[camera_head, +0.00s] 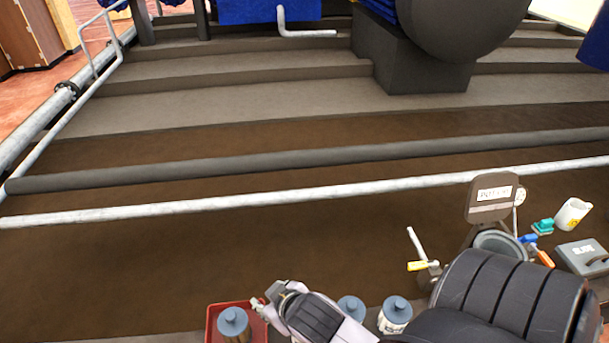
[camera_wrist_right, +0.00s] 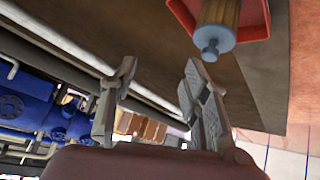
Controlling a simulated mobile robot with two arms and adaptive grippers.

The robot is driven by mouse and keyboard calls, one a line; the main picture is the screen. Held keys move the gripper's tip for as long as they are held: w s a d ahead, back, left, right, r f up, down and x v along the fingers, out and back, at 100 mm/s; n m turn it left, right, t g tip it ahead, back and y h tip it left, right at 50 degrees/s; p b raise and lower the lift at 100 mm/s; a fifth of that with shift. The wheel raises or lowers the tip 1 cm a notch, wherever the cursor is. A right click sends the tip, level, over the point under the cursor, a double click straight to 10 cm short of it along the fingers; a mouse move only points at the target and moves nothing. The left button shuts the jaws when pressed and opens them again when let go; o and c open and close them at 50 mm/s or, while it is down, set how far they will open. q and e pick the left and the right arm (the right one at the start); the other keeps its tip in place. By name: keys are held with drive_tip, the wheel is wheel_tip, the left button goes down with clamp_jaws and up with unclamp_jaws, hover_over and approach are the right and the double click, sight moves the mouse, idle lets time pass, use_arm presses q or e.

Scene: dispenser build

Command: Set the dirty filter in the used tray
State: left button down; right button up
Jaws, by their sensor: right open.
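The dirty filter, with a brown body and a blue-grey cap (camera_head: 233,322), stands in the red used tray (camera_head: 211,312) at the bottom of the head view. In the right wrist view the filter (camera_wrist_right: 217,32) shows its brown side and knobbed cap, with the red tray's rim (camera_wrist_right: 183,14) around it. My right gripper (camera_head: 260,301) is just right of the filter in the head view. In the right wrist view its fingers (camera_wrist_right: 150,95) are spread with nothing between them, apart from the filter. My left gripper is not in view.
Two other filters with blue-grey caps (camera_head: 351,306) (camera_head: 396,312) stand right of my gripper. Further right are an open housing with a raised, labelled lid (camera_head: 492,205), a yellow-handled lever (camera_head: 420,265), a white cup (camera_head: 572,214) and a grey box (camera_head: 583,256). A pale rail (camera_head: 300,202) runs behind.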

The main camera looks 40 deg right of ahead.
drive_tip(key=s+f+g+y, duration=0.1)
drive_tip(key=s+f+g, duration=0.3)
drive_tip(key=s, duration=0.7)
drive_tip(key=shift+a+g, duration=0.35)
drive_tip(key=shift+g, duration=0.15)
drive_tip(key=shift+f, duration=0.15)
